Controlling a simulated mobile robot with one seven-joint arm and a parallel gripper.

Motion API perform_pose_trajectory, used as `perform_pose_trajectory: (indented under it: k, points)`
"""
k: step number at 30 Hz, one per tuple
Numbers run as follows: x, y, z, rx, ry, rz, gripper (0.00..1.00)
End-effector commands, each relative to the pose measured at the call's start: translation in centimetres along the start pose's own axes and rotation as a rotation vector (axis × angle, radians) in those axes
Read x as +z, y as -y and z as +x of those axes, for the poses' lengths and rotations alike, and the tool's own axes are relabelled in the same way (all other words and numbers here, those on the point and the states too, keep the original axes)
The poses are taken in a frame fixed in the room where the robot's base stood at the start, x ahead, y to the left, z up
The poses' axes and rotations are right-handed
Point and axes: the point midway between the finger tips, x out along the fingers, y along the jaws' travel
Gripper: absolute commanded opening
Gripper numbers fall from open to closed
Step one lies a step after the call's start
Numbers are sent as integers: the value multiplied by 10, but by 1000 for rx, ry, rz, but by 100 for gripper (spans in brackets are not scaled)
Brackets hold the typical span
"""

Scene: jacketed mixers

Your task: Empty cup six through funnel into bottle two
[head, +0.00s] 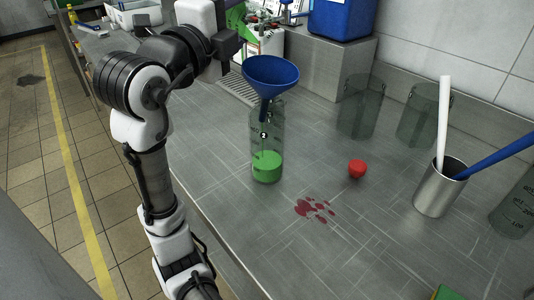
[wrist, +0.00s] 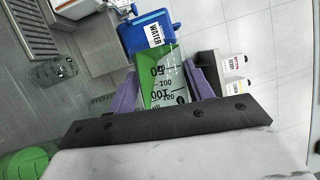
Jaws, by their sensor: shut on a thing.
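My gripper (wrist: 163,86) has its purple fingers on both sides of a clear graduated cup (wrist: 168,72) and is shut on it. Green liquid shows inside the cup, its edge slanting across the wall. The cup's number cannot be read. In the head view, a clear bottle (head: 265,140) stands upright on the counter with green liquid in its lower part. A blue funnel (head: 271,76) sits in its mouth, leaning slightly. My arm's end is up and left of the funnel; the fingers are not clear there.
Two clear empty vessels (head: 361,108) (head: 424,115) stand at the back. A red object (head: 356,169) and red spots (head: 314,209) lie on the counter (head: 210,170). A steel holder (head: 438,188) with white and blue rods stands right. A blue WATER container (wrist: 146,34) is behind.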

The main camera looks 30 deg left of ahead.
Motion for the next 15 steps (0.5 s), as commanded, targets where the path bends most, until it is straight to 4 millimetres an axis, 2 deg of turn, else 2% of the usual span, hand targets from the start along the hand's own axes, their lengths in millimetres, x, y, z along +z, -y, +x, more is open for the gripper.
perform_pose_trajectory:
  k: [15]
  points:
    - [-6, 5, -2, -77, -12, 155, 25]
